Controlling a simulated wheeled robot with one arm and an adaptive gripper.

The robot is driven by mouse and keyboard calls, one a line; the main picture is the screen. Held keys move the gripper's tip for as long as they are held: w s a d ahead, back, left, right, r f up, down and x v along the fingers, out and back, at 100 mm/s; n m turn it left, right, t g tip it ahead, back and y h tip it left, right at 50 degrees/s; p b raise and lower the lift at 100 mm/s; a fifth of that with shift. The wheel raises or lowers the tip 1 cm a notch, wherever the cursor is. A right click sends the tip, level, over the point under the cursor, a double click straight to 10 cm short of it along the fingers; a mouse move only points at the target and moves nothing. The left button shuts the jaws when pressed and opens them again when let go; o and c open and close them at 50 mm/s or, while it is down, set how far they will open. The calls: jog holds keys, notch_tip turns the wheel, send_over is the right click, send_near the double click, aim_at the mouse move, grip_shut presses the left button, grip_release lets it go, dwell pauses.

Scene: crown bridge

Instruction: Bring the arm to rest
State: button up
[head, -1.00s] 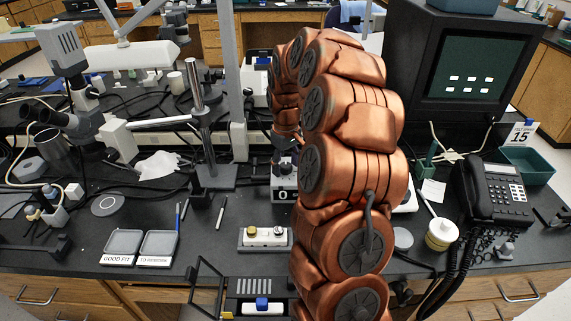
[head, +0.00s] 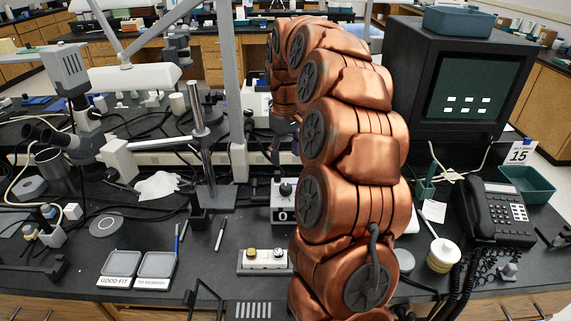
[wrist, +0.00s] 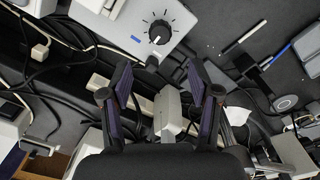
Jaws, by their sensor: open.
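My gripper (wrist: 158,78) shows in the wrist view with its two dark fingers spread apart. Nothing is between the fingertips. The fingers are over the bench near a grey box with a dial (wrist: 158,32) and dark cables; I cannot tell the exact height. In the head view my copper-coloured arm rises from the bottom centre and bends away over the bench. The gripper there is mostly hidden behind the arm.
The black bench (head: 85,268) holds a microscope (head: 85,125) at left, two small labelled trays (head: 155,265), a block with two knobs (head: 264,260), a monitor (head: 465,85), a telephone (head: 497,212) and a white round container (head: 443,255). A metal stand (head: 205,150) is left of the arm.

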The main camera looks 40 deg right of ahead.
jog(key=shift+r, duration=0.35)
jog(key=shift+a, duration=0.15)
jog(key=s+a+r+n+p, duration=0.1)
jog(key=s+a+r, duration=0.1)
jog(key=s+a, duration=0.5)
jog(key=s+a+r+p, duration=0.2)
jog(key=s+a, duration=0.2)
jog(key=a, duration=0.5)
jog(key=s+a+f+p, duration=0.1)
jog(key=s+a, duration=0.1)
jog(key=s, duration=0.4)
jog(key=s+a+f+m+g+p, duration=0.1)
jog(key=s+a, duration=0.2)
jog(key=s, duration=0.4)
jog(key=s+a+f, duration=0.2)
jog(key=s+a, duration=0.1)
jog(key=s, duration=0.4)
jog(key=shift+s+a+g+p, duration=0.15)
jog(key=shift+s+g+p, duration=0.05)
jog(key=shift+g+p, duration=0.2)
